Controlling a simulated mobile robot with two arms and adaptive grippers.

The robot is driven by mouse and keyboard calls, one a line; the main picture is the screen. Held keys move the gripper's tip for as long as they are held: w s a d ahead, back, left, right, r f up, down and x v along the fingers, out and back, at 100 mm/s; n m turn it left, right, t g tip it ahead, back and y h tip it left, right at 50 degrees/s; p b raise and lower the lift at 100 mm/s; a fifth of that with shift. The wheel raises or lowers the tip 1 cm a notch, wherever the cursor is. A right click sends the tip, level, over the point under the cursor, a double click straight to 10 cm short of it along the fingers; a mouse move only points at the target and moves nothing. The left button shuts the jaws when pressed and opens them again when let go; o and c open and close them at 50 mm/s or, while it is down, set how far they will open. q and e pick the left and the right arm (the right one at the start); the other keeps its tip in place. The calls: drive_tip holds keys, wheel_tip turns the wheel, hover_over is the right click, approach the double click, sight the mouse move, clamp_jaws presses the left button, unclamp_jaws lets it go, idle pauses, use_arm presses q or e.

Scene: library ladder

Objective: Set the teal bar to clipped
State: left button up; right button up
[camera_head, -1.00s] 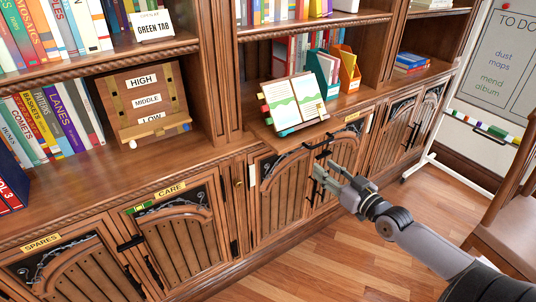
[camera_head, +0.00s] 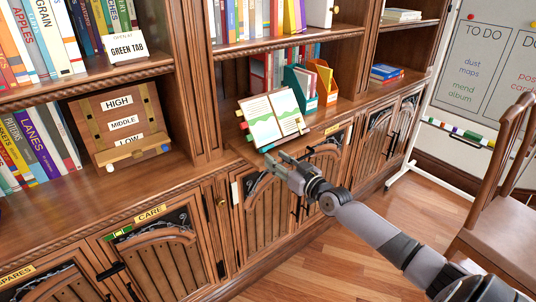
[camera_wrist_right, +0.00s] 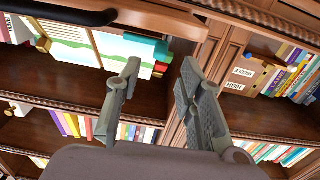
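An open book (camera_head: 273,118) leans on a pull-out wooden ledge of the bookcase, with coloured tabs along its left edge. A small teal piece (camera_head: 267,148) shows at its lower left edge; I take it for the teal bar, but its setting is too small to read. In the right wrist view a teal block (camera_wrist_right: 147,47) shows at the edge of the pages, above the fingertips. My right gripper (camera_head: 274,161) is open and empty, just below the book's lower edge, and its spread fingers (camera_wrist_right: 160,72) show in the wrist view. My left gripper is out of view.
A wooden board (camera_head: 122,123) marked HIGH, MIDDLE, LOW stands left of the book. Teal and orange file holders (camera_head: 322,82) stand behind it to the right. Cabinet doors line the front below; a chair (camera_head: 505,215) stands at the right.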

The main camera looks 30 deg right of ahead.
sight(265, 151)
drive_tip(key=shift+w+a+b, duration=0.15)
drive_tip(key=shift+w+b, duration=0.1)
drive_tip(key=shift+w, duration=1.05)
drive_tip(key=shift+w+a+b, duration=0.1)
drive_tip(key=shift+w+b, duration=0.1)
drive_tip(key=shift+w, duration=1.05)
drive_tip(key=shift+c, duration=0.6)
clamp_jaws()
